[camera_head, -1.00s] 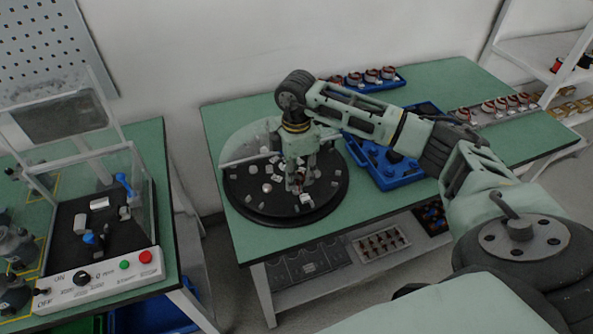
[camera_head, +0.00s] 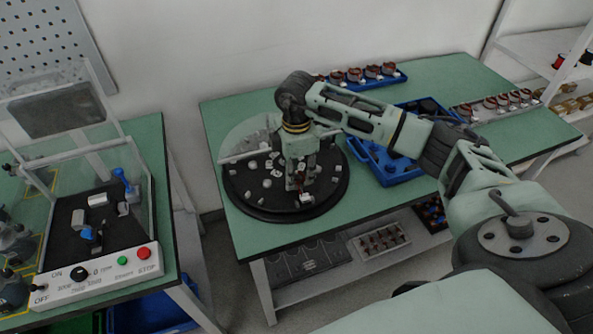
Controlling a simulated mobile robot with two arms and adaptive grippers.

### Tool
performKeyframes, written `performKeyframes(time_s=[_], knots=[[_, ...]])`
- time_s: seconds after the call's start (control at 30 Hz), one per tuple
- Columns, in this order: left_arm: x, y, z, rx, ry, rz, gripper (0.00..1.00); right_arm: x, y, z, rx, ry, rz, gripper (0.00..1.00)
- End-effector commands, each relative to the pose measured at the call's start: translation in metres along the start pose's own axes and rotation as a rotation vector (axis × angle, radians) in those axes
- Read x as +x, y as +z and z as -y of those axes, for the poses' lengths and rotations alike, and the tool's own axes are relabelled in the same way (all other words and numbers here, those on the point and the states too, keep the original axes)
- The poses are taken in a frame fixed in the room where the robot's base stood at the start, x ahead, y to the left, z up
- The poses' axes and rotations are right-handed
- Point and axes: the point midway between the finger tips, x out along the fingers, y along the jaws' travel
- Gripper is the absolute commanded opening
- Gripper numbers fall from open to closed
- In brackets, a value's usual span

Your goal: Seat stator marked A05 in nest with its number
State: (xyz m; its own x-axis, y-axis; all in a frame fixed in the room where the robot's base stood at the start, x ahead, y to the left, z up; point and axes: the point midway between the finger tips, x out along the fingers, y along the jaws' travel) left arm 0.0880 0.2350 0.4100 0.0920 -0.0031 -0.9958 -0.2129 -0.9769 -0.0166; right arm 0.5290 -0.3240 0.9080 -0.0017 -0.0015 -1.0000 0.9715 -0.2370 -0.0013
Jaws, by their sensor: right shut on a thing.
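My right gripper (camera_head: 301,186) points down over the front part of a round black disc (camera_head: 268,212) on the green table. Several copper-wound stators stand in a blue tray (camera_head: 361,84) at the back, and several more on a grey rack (camera_head: 483,119) at the right. Their marks are too small to read, so I cannot pick out A05. My left gripper is not in view.
Small pale pieces lie about the disc, with a clear curved shield (camera_head: 240,142) behind it. A larger blue tray (camera_head: 394,177) stands right of the disc, partly behind my arm. At the left is a bench with a control box (camera_head: 100,276). The table's front left is clear.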

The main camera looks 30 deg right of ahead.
Motion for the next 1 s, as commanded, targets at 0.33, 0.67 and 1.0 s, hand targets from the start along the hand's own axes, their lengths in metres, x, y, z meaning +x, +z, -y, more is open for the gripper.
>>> performKeyframes(time_s=[0.33, 0.67, 1.0], knots=[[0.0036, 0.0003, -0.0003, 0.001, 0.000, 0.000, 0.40, 0.0068, -0.0003, -0.0001, 0.000, 0.000, 0.000, 0.01], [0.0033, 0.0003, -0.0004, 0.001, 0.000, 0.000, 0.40, 0.0065, -0.0003, -0.0001, 0.000, 0.001, -0.001, 0.41], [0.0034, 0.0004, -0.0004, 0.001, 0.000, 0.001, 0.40, 0.0066, -0.0003, 0.0000, 0.000, 0.000, 0.000, 0.53]])
